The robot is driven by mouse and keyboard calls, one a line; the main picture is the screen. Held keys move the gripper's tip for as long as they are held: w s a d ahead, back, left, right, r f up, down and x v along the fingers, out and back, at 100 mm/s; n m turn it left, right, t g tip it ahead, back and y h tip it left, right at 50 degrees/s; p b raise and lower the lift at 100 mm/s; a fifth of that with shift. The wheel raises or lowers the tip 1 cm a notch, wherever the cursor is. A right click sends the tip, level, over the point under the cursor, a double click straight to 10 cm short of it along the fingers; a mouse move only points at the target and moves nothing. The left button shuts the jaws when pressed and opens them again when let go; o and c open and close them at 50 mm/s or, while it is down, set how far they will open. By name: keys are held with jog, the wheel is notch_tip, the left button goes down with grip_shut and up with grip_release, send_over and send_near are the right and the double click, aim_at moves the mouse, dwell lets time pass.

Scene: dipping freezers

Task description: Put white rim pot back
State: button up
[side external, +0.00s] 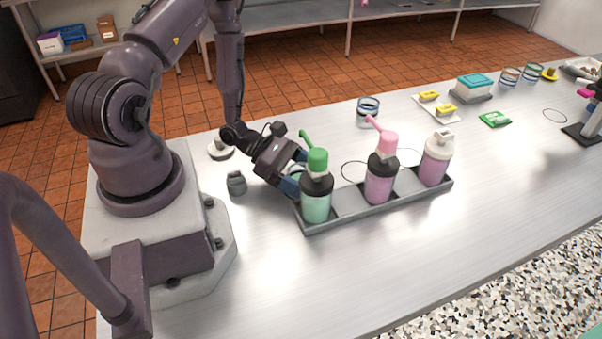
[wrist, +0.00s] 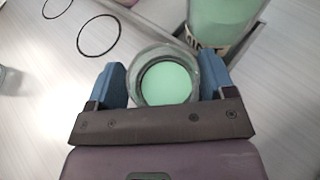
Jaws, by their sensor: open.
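My gripper (wrist: 165,85) is open, with its blue fingers on either side of a round glass pot (wrist: 166,82) seen from above. The pot has a pale grey rim, a dark inner ring and mint-green contents. I cannot tell whether the fingers touch it, or whether it is the white rim pot. In the side view my gripper (side external: 289,184) is low, just behind the green-topped bottle (side external: 316,200), which hides most of the pot. A small pot with a whitish top (side external: 221,149) stands behind my arm. A dark grey pot (side external: 236,184) stands nearer my base.
A grey tray (side external: 345,203) holds the green-topped, pink-topped (side external: 381,180) and white-topped (side external: 436,160) bottles. Black ring outlines (wrist: 98,35) lie on the bare table beyond my gripper. Glasses (side external: 368,107), yellow items and a teal-lidded box (side external: 475,85) stand further off. The front table is clear.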

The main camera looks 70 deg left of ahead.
jog(key=shift+s+d, duration=0.15)
jog(key=shift+d, duration=0.1)
jog(key=v, duration=1.2)
jog(key=shift+a+f, duration=0.1)
jog(key=shift+f, duration=0.2)
jog(key=shift+s+a+r, duration=0.1)
jog(key=shift+s+a, duration=0.1)
jog(key=shift+a+r, duration=0.1)
jog(key=shift+r, duration=0.2)
jog(key=d+r+m+g+y, duration=0.2)
jog(key=d+r+m+y, duration=0.2)
jog(key=r+m, duration=0.9)
jog(key=d+r+m+g+y, duration=0.1)
jog(key=d+r+m+y, duration=0.4)
jog(key=d+r+m, duration=0.5)
notch_tip(320, 180, up, 6)
jog(key=m, duration=0.4)
jog(key=shift+d+g, duration=0.3)
jog(key=shift+g, duration=0.1)
